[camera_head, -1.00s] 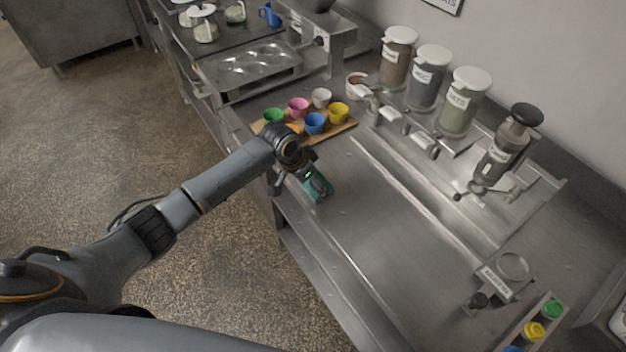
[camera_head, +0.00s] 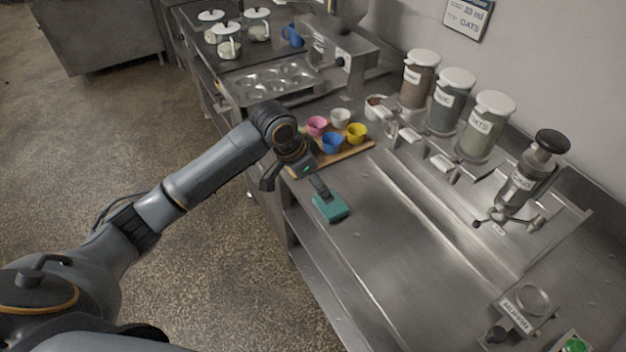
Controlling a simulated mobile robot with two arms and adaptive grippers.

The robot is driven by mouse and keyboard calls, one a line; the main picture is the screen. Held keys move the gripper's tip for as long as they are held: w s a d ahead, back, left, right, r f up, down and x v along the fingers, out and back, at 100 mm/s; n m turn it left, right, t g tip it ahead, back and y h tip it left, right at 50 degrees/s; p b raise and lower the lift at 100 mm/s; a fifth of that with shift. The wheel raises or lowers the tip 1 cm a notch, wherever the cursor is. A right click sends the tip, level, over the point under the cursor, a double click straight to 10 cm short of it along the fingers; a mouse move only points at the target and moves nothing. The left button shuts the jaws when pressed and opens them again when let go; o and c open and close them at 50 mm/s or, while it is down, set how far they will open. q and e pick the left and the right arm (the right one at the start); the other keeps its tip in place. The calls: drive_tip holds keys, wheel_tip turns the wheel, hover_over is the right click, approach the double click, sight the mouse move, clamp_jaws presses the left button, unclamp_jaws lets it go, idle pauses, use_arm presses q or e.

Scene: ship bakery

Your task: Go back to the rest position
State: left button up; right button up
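My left gripper (camera_head: 290,178) is at the counter's left edge, beside the wooden board of cups. One of its fingers shows, spread away from the rest of the hand, and nothing shows held in it. A teal block with a dark upright handle (camera_head: 331,208) sits on the steel counter (camera_head: 390,245), just right of and below the gripper, apart from it. My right gripper is not in view.
A wooden board (camera_head: 345,154) holds a pink cup (camera_head: 316,125), a blue cup (camera_head: 332,143), a yellow cup (camera_head: 357,132) and others. A muffin tin (camera_head: 270,82) stands behind. Labelled dispensers (camera_head: 486,127) and a plunger device (camera_head: 520,185) line the wall. The counter's middle is clear.

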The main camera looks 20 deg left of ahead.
use_arm(q)
drive_tip(key=shift+s+a+r, duration=0.15)
drive_tip(key=shift+s+r, duration=0.05)
drive_tip(key=shift+r, duration=0.45)
